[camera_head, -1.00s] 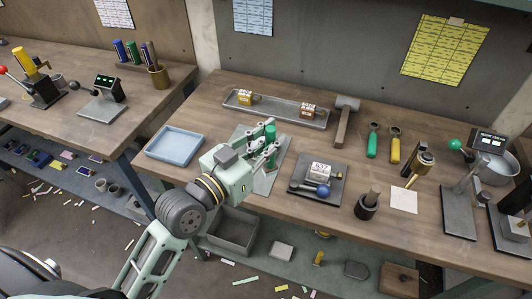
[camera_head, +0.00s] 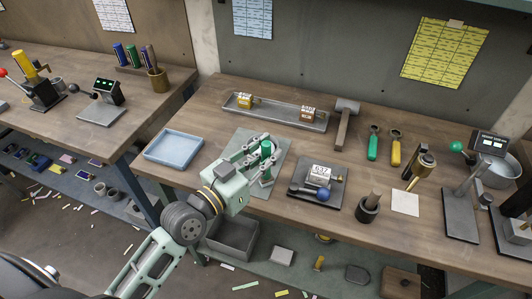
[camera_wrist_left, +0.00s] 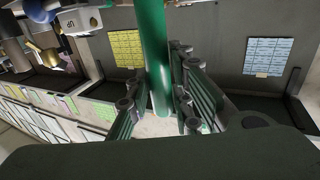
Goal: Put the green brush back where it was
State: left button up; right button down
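The green brush (camera_head: 267,173) stands upright on a grey mat (camera_head: 243,136) near the front edge of the bench. My left gripper (camera_head: 266,152) is around its upper part, with a finger on each side. The fingers look spread, with narrow gaps beside the brush. In the left wrist view the green shaft (camera_wrist_left: 156,60) runs between the two fingers (camera_wrist_left: 160,85), and its rounded end shows. The fingers hide part of the brush in the head view. My right gripper is not in view.
A blue tray (camera_head: 174,147) lies left of the mat. Behind are a long metal tray (camera_head: 275,112) and a mallet (camera_head: 345,122). Green- and yellow-handled tools (camera_head: 395,153) lie farther right.

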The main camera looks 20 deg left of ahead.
pick_arm(q)
jog(key=shift+o, duration=1.3)
jog(key=shift+r, duration=0.1)
jog(key=shift+r, duration=0.15)
jog(key=b+v, duration=0.2)
jog(key=v, duration=1)
jog(key=shift+b, duration=0.3)
